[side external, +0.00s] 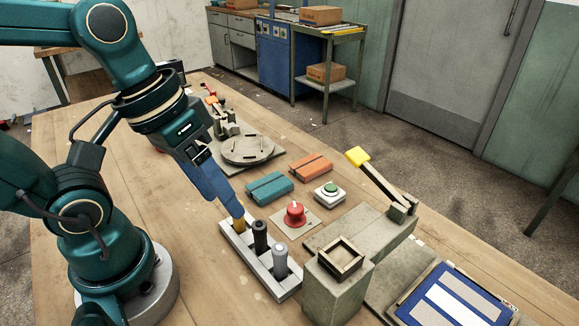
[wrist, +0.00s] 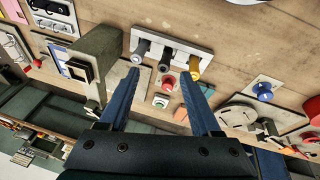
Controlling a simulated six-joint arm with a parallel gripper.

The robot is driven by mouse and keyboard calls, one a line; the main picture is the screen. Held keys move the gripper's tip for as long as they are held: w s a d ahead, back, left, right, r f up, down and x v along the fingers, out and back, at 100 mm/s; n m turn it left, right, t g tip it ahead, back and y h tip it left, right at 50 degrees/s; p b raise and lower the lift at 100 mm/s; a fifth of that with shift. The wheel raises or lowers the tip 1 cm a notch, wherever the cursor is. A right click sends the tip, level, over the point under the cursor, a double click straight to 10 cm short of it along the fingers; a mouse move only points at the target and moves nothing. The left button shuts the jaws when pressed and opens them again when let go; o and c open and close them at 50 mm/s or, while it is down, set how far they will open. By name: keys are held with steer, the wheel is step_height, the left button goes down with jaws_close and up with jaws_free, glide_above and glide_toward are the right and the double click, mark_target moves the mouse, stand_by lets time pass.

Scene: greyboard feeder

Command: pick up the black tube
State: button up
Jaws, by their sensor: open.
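The black tube (side external: 260,236) stands upright in the middle of a pale rack (side external: 240,254), between a yellow tube (side external: 239,225) and a grey tube (side external: 280,262). In the wrist view the black tube (wrist: 164,61) shows beyond and between my fingertips, with the grey tube (wrist: 140,49) to its left and the yellow tube (wrist: 195,68) to its right. My gripper (side external: 236,211) has blue fingers and is tilted down over the yellow end of the rack in the side view. In the wrist view my gripper (wrist: 160,74) is open, with nothing between its fingers.
A red knob (side external: 295,214) and a green button box (side external: 329,194) lie beside the rack. A grey block with a square opening (side external: 340,259) stands close to its grey-tube end. Teal (side external: 269,188) and orange (side external: 310,167) blocks and a round plate (side external: 247,149) lie behind.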

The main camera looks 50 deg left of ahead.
mark_target(254, 220)
steer(key=w+a+f+n+g+h, duration=0.1)
steer(key=w+f+n+h, duration=0.1)
steer(key=n+h, duration=0.2)
steer(key=w+a+f+n+g+h, duration=0.1)
steer(key=w+f+n+h, duration=0.1)
steer(key=n, duration=0.4)
steer(key=w+a+f+n+g+h, duration=0.1)
steer(key=w+a+f+n+h, duration=0.1)
steer(key=f+n+h, duration=0.2)
steer(key=shift+a+f+n+h, duration=0.1)
steer(key=shift+f+n+h, duration=0.1)
steer(key=shift+n+h, duration=0.75)
steer(key=shift+s+a+f+n, duration=0.15)
steer(key=shift+f+n, duration=0.05)
steer(key=shift+n, duration=0.05)
steer(key=shift+t, duration=0.3)
steer(key=shift+x, duration=2.45)
jaws_close()
